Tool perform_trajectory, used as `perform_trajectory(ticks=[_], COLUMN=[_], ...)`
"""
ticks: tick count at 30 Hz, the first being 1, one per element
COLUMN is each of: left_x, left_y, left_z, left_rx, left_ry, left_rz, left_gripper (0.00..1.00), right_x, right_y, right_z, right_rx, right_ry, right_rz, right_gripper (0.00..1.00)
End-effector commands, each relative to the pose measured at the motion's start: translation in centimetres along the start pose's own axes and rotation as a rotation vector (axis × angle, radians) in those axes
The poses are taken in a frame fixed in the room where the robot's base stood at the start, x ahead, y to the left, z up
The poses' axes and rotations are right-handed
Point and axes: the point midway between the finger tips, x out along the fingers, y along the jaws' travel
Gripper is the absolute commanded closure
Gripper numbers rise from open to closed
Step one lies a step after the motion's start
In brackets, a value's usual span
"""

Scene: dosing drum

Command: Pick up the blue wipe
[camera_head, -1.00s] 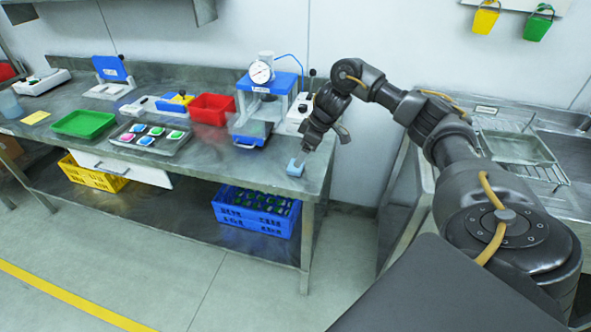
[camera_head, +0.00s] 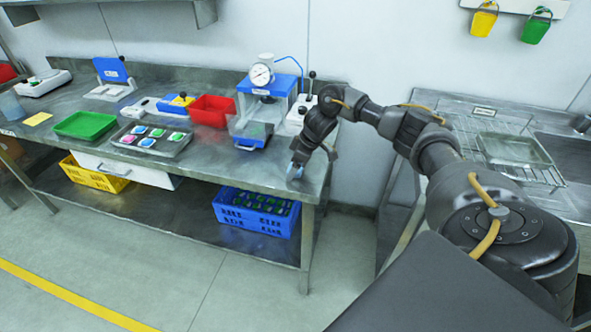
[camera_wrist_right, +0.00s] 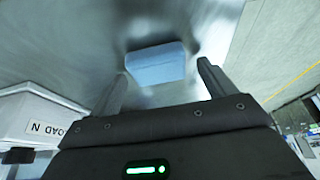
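The blue wipe (camera_head: 293,173) is a small light-blue folded block on the steel bench top near its right front corner. It also shows in the right wrist view (camera_wrist_right: 155,66), just ahead of my fingers and about centred between them. My right gripper (camera_head: 300,160) is over the wipe, pointing down, and partly hides it in the head view. In the right wrist view my right gripper (camera_wrist_right: 162,72) has its two fingers apart with nothing between them. I cannot tell how high above the bench the fingertips are. My left gripper is out of view.
Left of the wipe stand a blue-topped press with a gauge (camera_head: 261,85), a red bin (camera_head: 212,108), a tray of coloured pads (camera_head: 172,147) and a green tray (camera_head: 85,125). The bench's right edge (camera_head: 322,185) is close. A sink rack (camera_head: 515,150) is at right.

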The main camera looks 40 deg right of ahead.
Motion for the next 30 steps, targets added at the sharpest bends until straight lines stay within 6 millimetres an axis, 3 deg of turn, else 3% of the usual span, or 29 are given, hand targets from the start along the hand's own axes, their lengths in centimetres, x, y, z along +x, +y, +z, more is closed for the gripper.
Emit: perform_trajectory(ticks=[1,10,23,27,30], left_x=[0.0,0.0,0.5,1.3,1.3], left_y=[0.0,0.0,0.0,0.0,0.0], left_z=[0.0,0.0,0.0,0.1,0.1], left_rx=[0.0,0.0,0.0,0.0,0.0], left_ry=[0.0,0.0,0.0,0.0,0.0], left_rz=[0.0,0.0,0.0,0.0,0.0], left_gripper=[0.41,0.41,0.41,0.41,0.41], right_x=[0.0,0.0,-0.9,-2.7,-4.5], right_y=[0.0,0.0,0.0,0.1,-1.5], right_z=[0.0,0.0,-0.4,-1.2,-2.0], right_rx=[0.0,0.0,0.0,-0.002,-0.007], right_ry=[0.0,0.0,0.002,0.004,0.005], right_rz=[0.0,0.0,0.001,0.002,0.002], right_gripper=[0.24,0.64,0.64,0.64,0.64])
